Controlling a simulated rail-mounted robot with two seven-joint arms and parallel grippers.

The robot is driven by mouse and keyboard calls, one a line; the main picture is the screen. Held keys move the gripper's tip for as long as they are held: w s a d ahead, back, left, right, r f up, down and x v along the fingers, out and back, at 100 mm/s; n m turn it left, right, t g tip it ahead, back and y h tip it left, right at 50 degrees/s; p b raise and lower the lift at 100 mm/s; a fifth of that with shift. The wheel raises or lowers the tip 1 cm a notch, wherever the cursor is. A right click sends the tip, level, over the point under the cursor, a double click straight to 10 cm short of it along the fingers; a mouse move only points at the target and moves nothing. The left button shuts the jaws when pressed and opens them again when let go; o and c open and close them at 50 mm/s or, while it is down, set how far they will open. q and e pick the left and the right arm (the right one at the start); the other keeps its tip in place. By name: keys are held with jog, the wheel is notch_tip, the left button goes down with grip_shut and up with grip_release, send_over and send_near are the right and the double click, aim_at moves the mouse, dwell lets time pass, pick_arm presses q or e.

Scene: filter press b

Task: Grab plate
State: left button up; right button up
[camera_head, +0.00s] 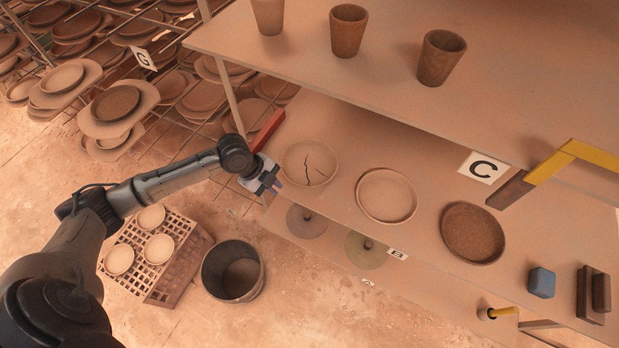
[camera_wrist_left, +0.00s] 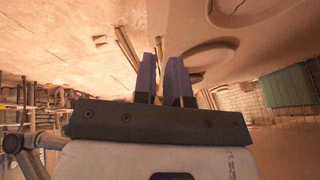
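Three plates lie on the shelf marked C: a cracked tan plate (camera_head: 310,163), a plain light plate (camera_head: 386,195) and a dark brown plate (camera_head: 473,232). My left gripper (camera_head: 268,182) is at the shelf's left edge, just left of the cracked plate and apart from it. In the left wrist view its two fingers (camera_wrist_left: 161,72) stand apart with nothing between them. Round plate-like shapes (camera_wrist_left: 205,60) show beyond the fingers there; I cannot tell which plates they are. My right gripper is not in view.
An upper board (camera_head: 400,85) with three cups overhangs the shelf's back. A crate (camera_head: 175,280) with three light discs and a dark bucket (camera_head: 233,271) stand on the floor. A rack (camera_head: 110,85) of plates is at upper left. A blue block (camera_head: 541,282) sits at right.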

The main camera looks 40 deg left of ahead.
pick_arm(q)
jog(key=w+a+m+t+b, duration=0.1)
jog(key=w+a+b, duration=0.3)
jog(key=a, duration=0.4)
send_near(290, 179)
jog(key=x, duration=0.3)
jog(key=shift+f+b, duration=0.15)
jog(key=shift+b, duration=0.2)
jog(key=shift+x, duration=3)
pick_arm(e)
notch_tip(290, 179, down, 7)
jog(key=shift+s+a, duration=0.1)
pick_arm(q)
jog(key=shift+c, duration=0.2)
grip_shut()
